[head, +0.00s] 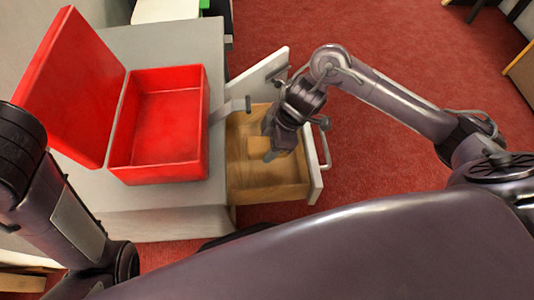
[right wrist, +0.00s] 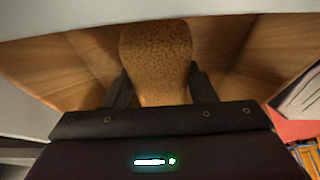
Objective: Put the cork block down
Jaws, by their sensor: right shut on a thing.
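The brown speckled cork block (right wrist: 155,62) is between the two dark fingers of my right gripper (right wrist: 153,90) in the right wrist view. The gripper is shut on it. In the head view my right gripper (head: 268,152) points down into the open wooden drawer (head: 242,178), and part of the cork block (head: 259,144) shows beside its fingers. The block is inside the drawer's outline; I cannot tell whether it touches the drawer floor. My left arm shows at the left edge of the head view, but its gripper is not visible.
A red box (head: 203,130) with its lid (head: 70,85) open stands on the grey bench (head: 165,215) left of the drawer. The drawer's white front (head: 312,165) has a handle on its outer side. Much of the drawer floor looks bare. Red carpet lies beyond.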

